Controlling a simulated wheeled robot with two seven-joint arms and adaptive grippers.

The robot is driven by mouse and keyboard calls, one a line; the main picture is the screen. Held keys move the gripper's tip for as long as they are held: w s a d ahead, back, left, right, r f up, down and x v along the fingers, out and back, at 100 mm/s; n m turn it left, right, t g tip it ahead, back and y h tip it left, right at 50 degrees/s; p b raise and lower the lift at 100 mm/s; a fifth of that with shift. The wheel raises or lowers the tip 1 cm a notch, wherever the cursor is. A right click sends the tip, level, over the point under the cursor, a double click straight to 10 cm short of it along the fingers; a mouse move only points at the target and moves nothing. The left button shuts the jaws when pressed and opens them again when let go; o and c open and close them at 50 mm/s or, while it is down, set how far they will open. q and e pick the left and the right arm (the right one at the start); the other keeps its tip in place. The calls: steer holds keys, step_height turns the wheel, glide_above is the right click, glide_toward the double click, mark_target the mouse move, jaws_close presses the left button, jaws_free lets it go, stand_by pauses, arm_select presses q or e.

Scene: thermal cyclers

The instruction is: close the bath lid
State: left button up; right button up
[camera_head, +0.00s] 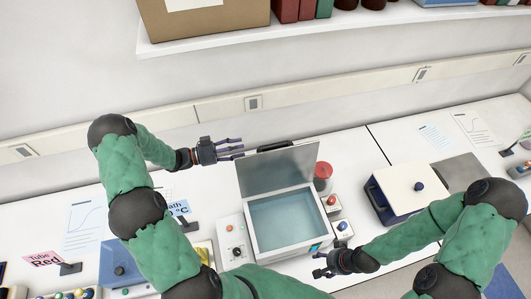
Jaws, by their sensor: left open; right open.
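The bath (283,222) is a grey-white box with pale blue water, in the middle of the bench. Its metal lid (278,169) stands raised at the back edge, tilted up and open. My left gripper (232,150) is open and empty, at the upper left of the lid, close to its left top corner; I cannot tell whether it touches. My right gripper (322,264) is open and empty, in front of the bath's front right corner. A dark handle (275,146) shows at the lid's top edge.
A blue box with a white lid (409,188) is further right. A shelf (200,44) overhangs behind.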

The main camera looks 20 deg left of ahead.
mark_target(266, 149)
arm_select(q)
steer(key=w+d+f, duration=0.1)
steer(key=w+d, duration=0.1)
steer(key=d, duration=0.1)
steer(key=w+d+f, duration=0.1)
steer(key=w+d, duration=0.1)
steer(key=w+d+f, duration=0.2)
steer(key=d, duration=0.1)
steer(key=shift+w+d+b, duration=0.2)
steer(key=shift+d+b, duration=0.15)
steer(key=shift+b, duration=0.05)
arm_select(e)
steer(key=shift+f, duration=0.95)
arm_select(q)
steer(key=c, duration=0.8)
steer(key=shift+d, duration=0.15)
jaws_close()
arm_select(e)
steer(key=shift+d, duration=0.15)
